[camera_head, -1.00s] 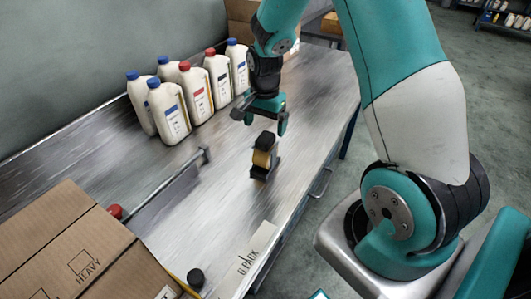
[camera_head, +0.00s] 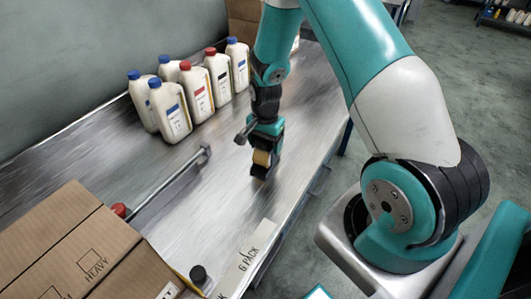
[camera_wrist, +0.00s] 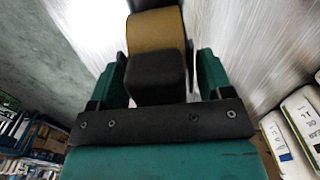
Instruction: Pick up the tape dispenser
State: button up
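The tape dispenser (camera_head: 262,160), with a tan roll and black body, stands on the metal table near its right edge. My gripper (camera_head: 265,143) is lowered over it from above. In the wrist view the dispenser (camera_wrist: 157,45) sits between the two green fingers, its black block toward the palm. My gripper (camera_wrist: 160,75) is open around it, with a small gap at the right finger. The contact at the left finger is hard to tell. The dispenser's lower part is hidden in the wrist view.
Several white bottles (camera_head: 197,91) with blue and red caps stand along the wall at the back. A metal bar (camera_head: 175,180) lies left of the dispenser. Cardboard boxes (camera_head: 75,250) fill the front left.

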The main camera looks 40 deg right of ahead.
jog(key=c, duration=0.7)
notch_tip(320, 180, up, 20)
jog(key=shift+r+b, duration=0.1)
jog(key=shift+b, duration=0.95)
